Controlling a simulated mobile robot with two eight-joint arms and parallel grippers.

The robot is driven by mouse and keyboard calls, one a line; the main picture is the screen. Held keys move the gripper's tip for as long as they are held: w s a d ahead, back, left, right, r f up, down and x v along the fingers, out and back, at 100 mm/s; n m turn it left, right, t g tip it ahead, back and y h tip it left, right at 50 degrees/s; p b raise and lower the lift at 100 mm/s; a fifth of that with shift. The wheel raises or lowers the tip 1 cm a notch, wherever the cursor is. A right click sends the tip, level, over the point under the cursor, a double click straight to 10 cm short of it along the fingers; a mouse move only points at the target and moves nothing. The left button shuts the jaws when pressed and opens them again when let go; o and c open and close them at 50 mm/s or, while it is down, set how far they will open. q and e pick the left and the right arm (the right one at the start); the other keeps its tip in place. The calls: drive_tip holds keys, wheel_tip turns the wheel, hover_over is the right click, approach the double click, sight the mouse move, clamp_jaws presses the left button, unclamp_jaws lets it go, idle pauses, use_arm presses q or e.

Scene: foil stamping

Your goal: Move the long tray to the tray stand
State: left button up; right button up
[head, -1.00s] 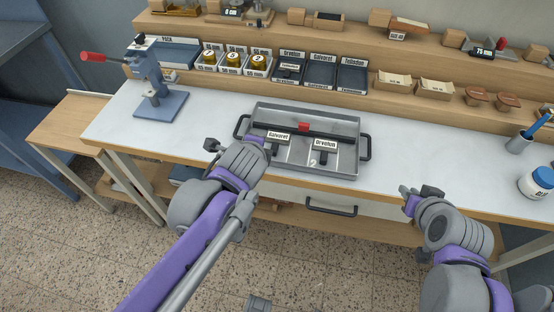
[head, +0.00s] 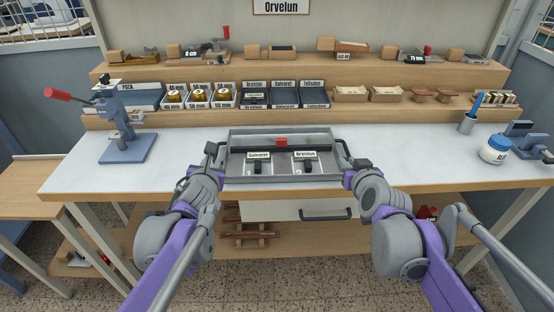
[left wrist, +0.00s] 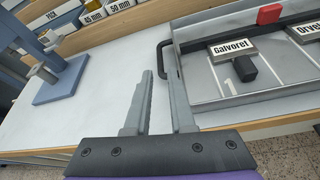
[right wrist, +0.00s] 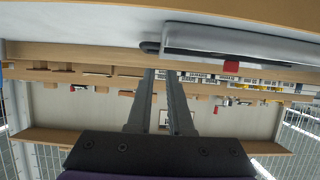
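The long tray (head: 234,152) is a grey metal tray with a black handle at each end, lying on the white bench top. It holds a red block (head: 281,142) and two labelled pieces, Galvoret (head: 258,155) and Orvelun (head: 304,155). My left gripper (head: 211,152) is open at the tray's left end; in the left wrist view the left handle (left wrist: 164,60) is just by its fingertips. My right gripper (head: 349,156) is open at the right end; in the right wrist view the right handle (right wrist: 150,47) is just beyond its fingertips. I cannot tell which thing is the tray stand.
A low wooden side table (head: 28,182) stands left of the bench. A blue press (head: 122,130) with a red lever stands on the bench's left. A glue jar (head: 494,149) and a brush cup (head: 466,123) stand at right. Stepped shelves with bins run behind the tray.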

use_arm(q)
drive_tip(key=shift+w, duration=0.1)
use_arm(e)
drive_tip(key=shift+w, duration=0.1)
